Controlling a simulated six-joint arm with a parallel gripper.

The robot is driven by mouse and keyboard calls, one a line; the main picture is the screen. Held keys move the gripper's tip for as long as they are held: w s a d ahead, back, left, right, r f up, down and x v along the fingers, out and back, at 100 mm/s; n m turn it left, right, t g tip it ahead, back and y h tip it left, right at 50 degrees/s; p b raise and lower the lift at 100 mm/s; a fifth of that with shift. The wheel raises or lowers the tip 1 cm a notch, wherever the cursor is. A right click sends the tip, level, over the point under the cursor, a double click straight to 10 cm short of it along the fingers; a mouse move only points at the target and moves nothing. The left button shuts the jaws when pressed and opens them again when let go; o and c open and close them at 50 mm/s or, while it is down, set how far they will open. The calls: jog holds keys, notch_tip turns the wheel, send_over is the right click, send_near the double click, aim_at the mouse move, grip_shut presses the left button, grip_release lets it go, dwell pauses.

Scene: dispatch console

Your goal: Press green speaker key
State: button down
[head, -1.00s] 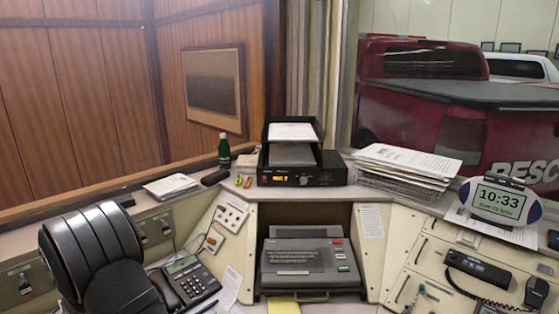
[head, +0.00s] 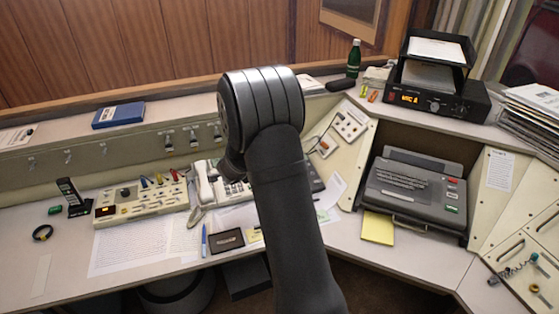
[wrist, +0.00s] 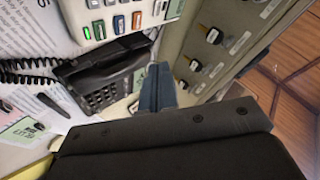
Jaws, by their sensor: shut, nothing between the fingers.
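A pale multi-key phone unit shows at the top of the wrist view with a green key (wrist: 86,32) at the left of a row of coloured keys. I cannot read its label. My gripper (wrist: 155,75) is shut and empty, its fingers apart from that key, below and to its right. A black desk phone (wrist: 100,80) with a keypad lies left of the fingers. In the head view the white phone (head: 208,186) stands left of my arm, which hides my gripper there. A grey machine (head: 413,190) at right also has a small green key (head: 452,209).
A switch panel (head: 140,200) with coloured levers stands at left. A row of keys (wrist: 200,45) hangs on the panel right of my fingers in the wrist view. A coiled cord (wrist: 25,75) lies at left. Papers (head: 140,245) cover the desk front.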

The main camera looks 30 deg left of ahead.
jog(key=shift+w+d, duration=0.15)
jog(key=shift+d, duration=1.05)
jog(key=shift+f, duration=0.1)
jog(key=shift+w+a+f, duration=0.15)
jog(key=shift+f, duration=1.25)
jog(key=shift+w+a+f, duration=0.15)
jog(key=shift+a+f, duration=0.05)
jog(key=shift+f, duration=1.2)
jog(key=shift+w+a+f, duration=0.15)
jog(key=shift+f, duration=1.25)
jog(key=shift+f, duration=0.15)
jog(key=shift+f, duration=0.3)
jog(key=shift+w+a+f, duration=0.1)
jog(key=shift+f, duration=0.25)
jog(key=shift+r, duration=0.8)
